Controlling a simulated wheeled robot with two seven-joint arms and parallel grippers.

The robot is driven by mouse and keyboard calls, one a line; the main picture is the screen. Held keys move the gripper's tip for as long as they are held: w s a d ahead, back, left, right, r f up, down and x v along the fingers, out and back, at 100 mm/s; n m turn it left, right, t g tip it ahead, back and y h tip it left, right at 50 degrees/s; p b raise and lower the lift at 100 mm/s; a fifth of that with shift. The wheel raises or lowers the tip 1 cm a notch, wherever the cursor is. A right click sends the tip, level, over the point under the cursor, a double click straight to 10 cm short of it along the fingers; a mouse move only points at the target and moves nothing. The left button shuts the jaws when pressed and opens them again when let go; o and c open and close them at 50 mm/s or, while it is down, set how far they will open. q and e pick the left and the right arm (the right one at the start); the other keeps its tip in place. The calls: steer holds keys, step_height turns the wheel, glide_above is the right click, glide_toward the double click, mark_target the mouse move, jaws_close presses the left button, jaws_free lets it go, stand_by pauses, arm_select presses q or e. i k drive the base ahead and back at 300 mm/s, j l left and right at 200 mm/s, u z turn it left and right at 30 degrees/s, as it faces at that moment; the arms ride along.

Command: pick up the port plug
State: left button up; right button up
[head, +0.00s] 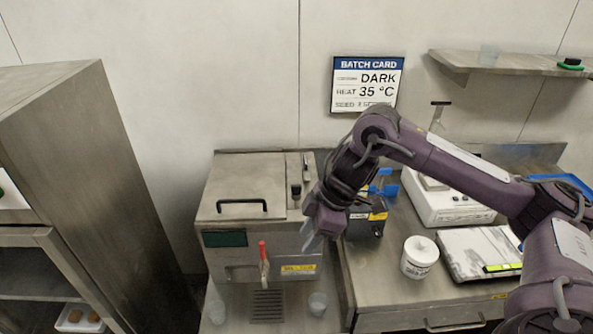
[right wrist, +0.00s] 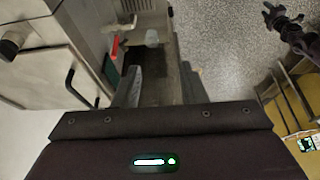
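I cannot pick out the port plug with certainty in either view. A small black and green piece (head: 570,64) lies on the wall shelf, too small to identify. My right gripper (head: 313,238) hangs in front of the right side of the steel machine, fingers pointing down. In the right wrist view my right gripper (right wrist: 162,85) has its two fingers apart, with nothing seen held between them. A dark arm end, likely my left gripper (right wrist: 285,22), shows at the upper right of that view; its fingers are unclear.
The steel machine (head: 240,185) has a red-handled tap (head: 263,262) and clear cups (head: 318,303) below. On the right counter stand a white tub (head: 419,257), a blue-topped dark box (head: 366,222) and a scale (head: 455,207). A tall cabinet (head: 100,180) is at left.

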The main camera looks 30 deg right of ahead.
mark_target(295, 188)
steer(key=i+l, duration=0.65)
steer(key=i, duration=0.1)
